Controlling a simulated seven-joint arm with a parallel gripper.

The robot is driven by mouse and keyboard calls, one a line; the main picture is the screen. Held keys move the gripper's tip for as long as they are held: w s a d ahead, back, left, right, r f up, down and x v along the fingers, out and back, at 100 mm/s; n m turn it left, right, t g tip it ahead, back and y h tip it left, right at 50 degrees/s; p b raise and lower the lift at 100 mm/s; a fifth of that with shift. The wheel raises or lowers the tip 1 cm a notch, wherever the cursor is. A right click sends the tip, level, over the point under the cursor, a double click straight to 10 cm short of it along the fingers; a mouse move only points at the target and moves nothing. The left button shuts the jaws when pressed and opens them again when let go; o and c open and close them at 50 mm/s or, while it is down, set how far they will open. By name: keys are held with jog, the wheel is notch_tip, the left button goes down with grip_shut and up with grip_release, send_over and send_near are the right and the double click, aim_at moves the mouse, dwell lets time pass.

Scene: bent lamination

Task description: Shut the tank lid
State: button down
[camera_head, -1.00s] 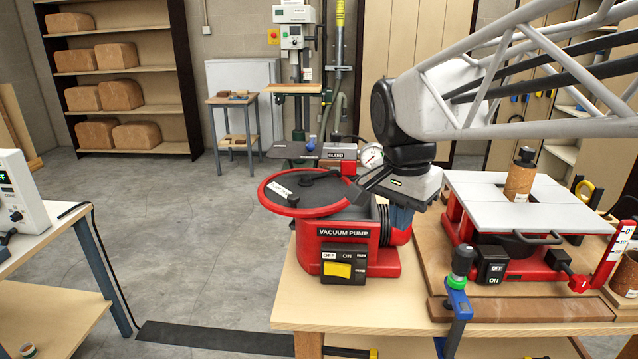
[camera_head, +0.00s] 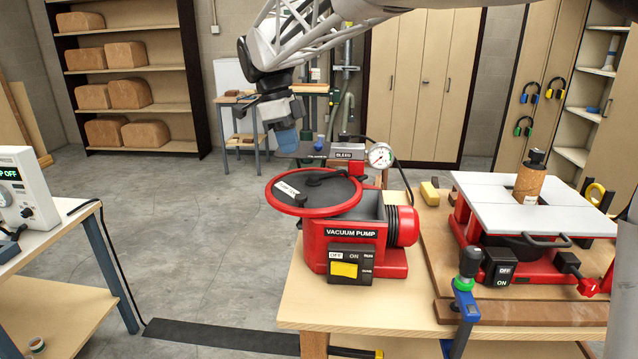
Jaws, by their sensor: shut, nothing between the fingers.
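The red vacuum pump (camera_head: 352,243) stands on the front left of the wooden bench. A round dark lid with a red rim (camera_head: 314,206) sits at its upper left, overhanging the pump body to the left. It carries a black handle and a small white label, and looks slightly tilted. A grey-walled part of the body (camera_head: 372,207) shows to the right of the rim; I cannot tell whether the lid is fully seated. My gripper (camera_head: 287,141) is shut and empty. It appears above and behind the lid, apart from it, with its blue fingertips pointing down.
A bleed valve (camera_head: 345,155) and round pressure gauge (camera_head: 380,155) rise behind the pump. A red machine with a pale top (camera_head: 530,205) stands to the right, with a blue-and-green clamp (camera_head: 463,290) in front. Open floor lies left of the bench.

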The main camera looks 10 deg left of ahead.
jog(key=w+a+m, duration=0.2)
jog(key=a, duration=0.5)
jog(key=shift+w+a+m+h, duration=0.2)
jog(key=shift+w+m+h, duration=0.1)
jog(key=shift+m+h, duration=0.1)
jog(key=shift+f, duration=0.1)
send_near(292, 206)
jog(key=f, duration=0.1)
jog(key=a+f, duration=0.1)
jog(key=w+f, duration=0.1)
jog(key=f, duration=0.1)
jog(key=shift+a, duration=0.3)
jog(key=shift+s+d, duration=0.15)
jog(key=shift+d, duration=0.35)
jog(key=shift+s+d, duration=0.2)
jog(key=shift+d, duration=0.3)
jog(key=shift+s+d+f, duration=0.1)
jog(key=shift+d, duration=0.3)
jog(key=shift+s+d+f, duration=0.1)
jog(key=shift+s+d, duration=0.05)
jog(key=shift+d, duration=0.2)
jog(key=shift+s+d, duration=0.1)
jog(key=shift+s+d+n, duration=0.3)
jog(key=shift+d, duration=0.1)
